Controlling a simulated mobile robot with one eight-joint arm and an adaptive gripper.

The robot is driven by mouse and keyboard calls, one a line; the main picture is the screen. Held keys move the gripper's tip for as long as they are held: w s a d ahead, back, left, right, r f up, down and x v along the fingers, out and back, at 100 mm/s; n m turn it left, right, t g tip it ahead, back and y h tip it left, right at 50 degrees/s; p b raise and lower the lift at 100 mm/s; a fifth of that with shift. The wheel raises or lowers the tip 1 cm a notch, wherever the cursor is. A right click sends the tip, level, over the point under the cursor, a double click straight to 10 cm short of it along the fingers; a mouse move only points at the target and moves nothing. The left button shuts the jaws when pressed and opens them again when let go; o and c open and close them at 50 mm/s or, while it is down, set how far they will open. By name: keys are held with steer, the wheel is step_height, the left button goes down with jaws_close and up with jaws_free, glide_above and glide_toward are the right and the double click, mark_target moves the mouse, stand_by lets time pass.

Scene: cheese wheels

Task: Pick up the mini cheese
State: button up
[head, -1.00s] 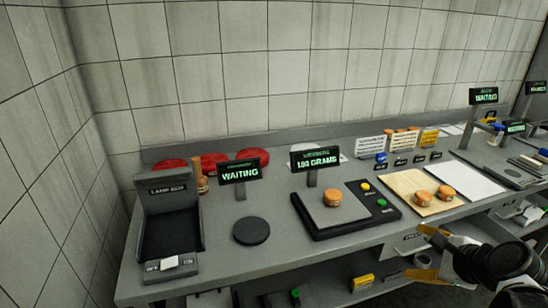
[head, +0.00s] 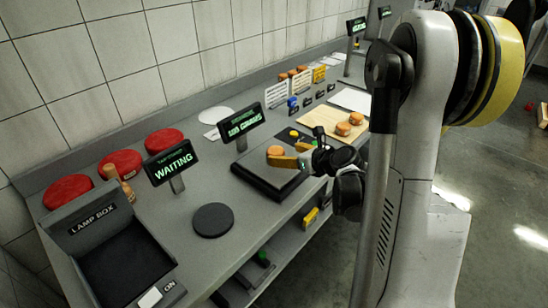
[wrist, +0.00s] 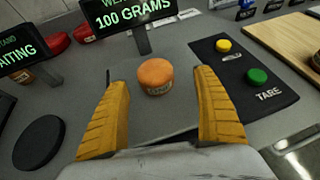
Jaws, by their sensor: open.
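A mini cheese (wrist: 155,76), a small orange round with a label on its side, sits on the grey plate of the scale (wrist: 185,118). In the head view the mini cheese (head: 276,151) shows just behind my gripper's yellow fingers. My gripper (wrist: 163,112) is open, one finger on each side, with the mini cheese beyond the fingertips and between their lines. In the head view my gripper (head: 288,155) is over the scale (head: 262,176). The scale's display (head: 241,122) reads 100 grams. I cannot tell whether a finger touches the cheese.
Two more small cheeses (head: 349,124) lie on a wooden board (head: 322,120) to the right. Red wheels (head: 121,163) stand at the back left. A sign reading WAITING (head: 171,163), a dark round pad (head: 213,220) and a lamp box (head: 118,262) are to the left.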

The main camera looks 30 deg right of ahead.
mark_target(280, 155)
steer(key=b+x, duration=0.1)
steer(key=x, duration=0.1)
steer(key=b+x, duration=0.1)
steer(key=x, duration=0.1)
steer(key=shift+w+a+f, duration=0.2)
steer(key=shift+a+f, duration=0.15)
steer(key=shift+a, duration=0.1)
steer(key=shift+w, duration=0.2)
steer(key=shift+r, duration=0.1)
steer(key=c, duration=1.4)
